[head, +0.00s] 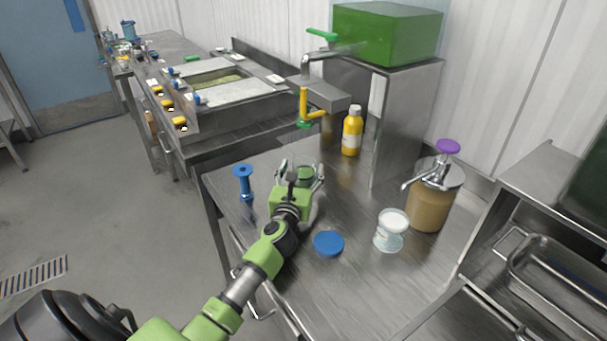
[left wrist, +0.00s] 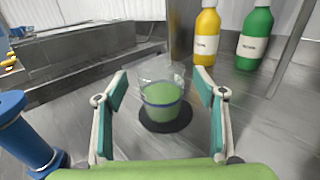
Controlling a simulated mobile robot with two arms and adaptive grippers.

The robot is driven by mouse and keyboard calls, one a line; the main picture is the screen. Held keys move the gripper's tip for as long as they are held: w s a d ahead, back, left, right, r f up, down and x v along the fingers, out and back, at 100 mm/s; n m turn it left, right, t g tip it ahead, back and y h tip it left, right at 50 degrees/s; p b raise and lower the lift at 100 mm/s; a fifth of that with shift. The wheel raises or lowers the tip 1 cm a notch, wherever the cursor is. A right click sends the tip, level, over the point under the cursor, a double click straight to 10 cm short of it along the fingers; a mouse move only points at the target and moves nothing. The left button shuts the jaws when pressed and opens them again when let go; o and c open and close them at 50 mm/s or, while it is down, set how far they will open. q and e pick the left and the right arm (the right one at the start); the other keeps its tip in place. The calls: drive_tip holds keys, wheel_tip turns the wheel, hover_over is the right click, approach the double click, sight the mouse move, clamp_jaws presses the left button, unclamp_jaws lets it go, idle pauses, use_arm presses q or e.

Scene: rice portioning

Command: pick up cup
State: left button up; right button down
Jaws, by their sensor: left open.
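The cup (left wrist: 161,103) is clear with green contents and a blue band. It stands upright on a dark round base in the left wrist view, between and just beyond my fingers. My left gripper (left wrist: 160,92) is open, one finger on each side of the cup, with gaps visible. In the head view the left gripper (head: 301,178) is over the steel table, and the green cup (head: 306,172) shows partly behind it. My right gripper is not in view.
A blue spool-shaped object (head: 244,181) stands left of the gripper. A blue disc (head: 328,243), a white-topped tub (head: 390,230) and a pump dispenser (head: 432,200) are to the right. A yellow bottle (head: 352,131) stands behind; a green bottle (left wrist: 254,38) shows in the left wrist view.

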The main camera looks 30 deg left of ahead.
use_arm(q)
drive_tip(key=shift+x, duration=1.5)
drive_tip(key=c, duration=1.4)
drive_tip(key=shift+r, duration=0.15)
